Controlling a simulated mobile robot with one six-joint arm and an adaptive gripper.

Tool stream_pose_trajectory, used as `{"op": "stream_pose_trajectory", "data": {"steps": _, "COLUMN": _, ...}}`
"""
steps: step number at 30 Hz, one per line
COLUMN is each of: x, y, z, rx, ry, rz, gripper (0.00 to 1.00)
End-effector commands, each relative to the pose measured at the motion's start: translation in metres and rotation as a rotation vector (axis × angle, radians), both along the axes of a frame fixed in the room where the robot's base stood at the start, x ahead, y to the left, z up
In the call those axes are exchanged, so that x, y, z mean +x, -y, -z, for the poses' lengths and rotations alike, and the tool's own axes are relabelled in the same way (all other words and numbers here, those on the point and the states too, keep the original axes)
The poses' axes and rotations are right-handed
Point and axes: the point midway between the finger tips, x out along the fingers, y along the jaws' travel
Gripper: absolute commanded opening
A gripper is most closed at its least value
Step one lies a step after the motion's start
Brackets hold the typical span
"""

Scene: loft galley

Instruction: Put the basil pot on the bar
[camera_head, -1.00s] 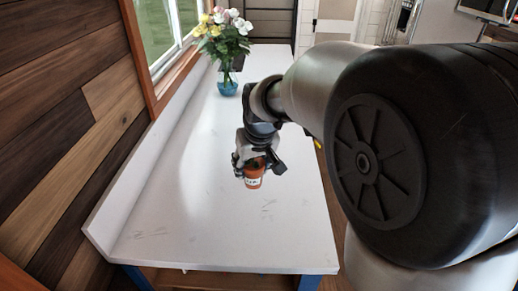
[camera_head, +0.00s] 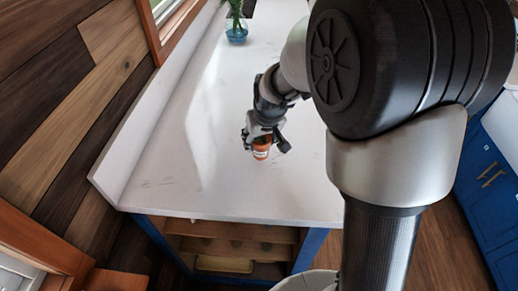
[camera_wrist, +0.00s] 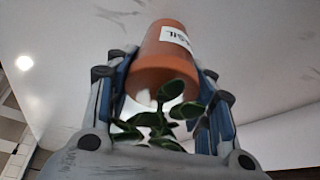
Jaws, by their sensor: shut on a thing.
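The basil pot (camera_head: 261,152) is a small terracotta pot with a white label. My gripper (camera_head: 265,138) is shut on it, over the near half of the white bar top (camera_head: 215,185). In the wrist view the basil pot (camera_wrist: 165,62) sits between the two fingers of my gripper (camera_wrist: 165,100), with its green leaves towards the camera and part of the label readable. The white bar surface (camera_wrist: 265,60) lies behind the pot. I cannot tell whether the pot's base touches the bar.
A blue glass vase (camera_head: 237,32) with green stems stands farther back on the bar. Open wooden shelves (camera_head: 230,245) are under the near edge. A raised ledge and plank wall (camera_head: 60,110) border the left. The bar around the pot is clear.

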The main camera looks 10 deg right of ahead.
Motion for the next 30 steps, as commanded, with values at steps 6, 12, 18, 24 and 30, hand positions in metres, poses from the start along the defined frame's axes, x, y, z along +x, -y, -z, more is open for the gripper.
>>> {"op": "stream_pose_trajectory", "data": {"steps": 6, "x": -0.001, "y": 0.0, "z": 0.025, "rx": -0.001, "ry": -0.002, "rz": -0.001, "gripper": 0.17}}
{"op": "stream_pose_trajectory", "data": {"steps": 12, "x": 0.0, "y": 0.0, "z": 0.044, "rx": 0.0, "ry": 0.001, "rz": 0.001, "gripper": 0.17}}
{"op": "stream_pose_trajectory", "data": {"steps": 18, "x": 0.0, "y": 0.0, "z": 0.043, "rx": 0.0, "ry": 0.002, "rz": 0.0, "gripper": 0.17}}
{"op": "stream_pose_trajectory", "data": {"steps": 24, "x": 0.0, "y": 0.0, "z": 0.046, "rx": 0.0, "ry": 0.0, "rz": 0.0, "gripper": 0.52}}
{"op": "stream_pose_trajectory", "data": {"steps": 30, "x": 0.0, "y": 0.0, "z": 0.046, "rx": 0.0, "ry": 0.0, "rz": 0.0, "gripper": 0.66}}
